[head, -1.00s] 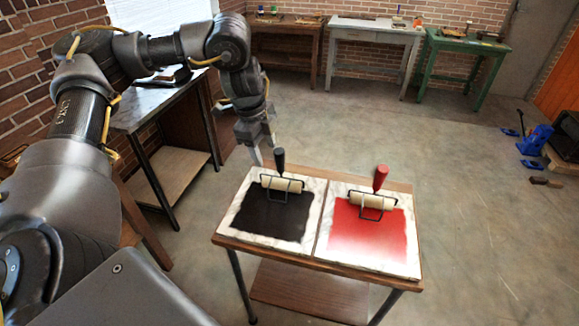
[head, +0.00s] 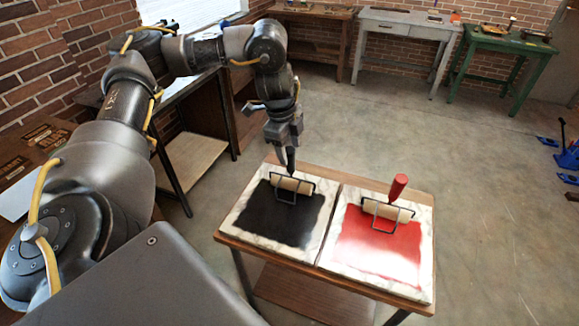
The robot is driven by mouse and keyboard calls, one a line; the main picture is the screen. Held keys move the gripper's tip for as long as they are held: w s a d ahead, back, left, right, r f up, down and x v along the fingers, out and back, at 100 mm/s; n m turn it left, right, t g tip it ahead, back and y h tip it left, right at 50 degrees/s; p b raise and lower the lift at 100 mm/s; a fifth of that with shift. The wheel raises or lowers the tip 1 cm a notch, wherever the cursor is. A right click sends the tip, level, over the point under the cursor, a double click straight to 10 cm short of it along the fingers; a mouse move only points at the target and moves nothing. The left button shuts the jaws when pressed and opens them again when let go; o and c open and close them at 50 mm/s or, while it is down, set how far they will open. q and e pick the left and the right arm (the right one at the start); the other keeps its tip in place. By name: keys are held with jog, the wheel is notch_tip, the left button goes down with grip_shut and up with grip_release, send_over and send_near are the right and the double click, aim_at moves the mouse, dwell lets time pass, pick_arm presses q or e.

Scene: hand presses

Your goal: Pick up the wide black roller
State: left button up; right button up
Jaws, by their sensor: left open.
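The black roller (head: 292,184) lies on the black-inked marble slab at the left of the small table. Its cream cylinder and wire frame show, and its black handle points up and is mostly hidden by my left gripper. My left gripper (head: 287,161) is open and points down at the black handle. Its fingers overlap the handle in this view, and I cannot tell whether they touch it. My right gripper is not in view.
The black-inked slab (head: 284,222) and the red-inked slab (head: 370,262) lie side by side on a small wooden table (head: 232,243). A red-handled roller (head: 397,187) rests on the red one. Workbenches, including a green one (head: 508,46), stand along the back wall.

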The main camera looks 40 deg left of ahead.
pick_arm(q)
jog(key=shift+s+f, duration=0.1)
jog(key=shift+f, duration=0.05)
send_over(291, 174)
notch_tip(291, 174, down, 5)
jog(key=shift+r+b, duration=0.1)
jog(key=shift+b, duration=0.2)
jog(key=c, duration=0.9)
jog(key=shift+c, duration=0.5)
jog(key=shift+r, duration=0.2)
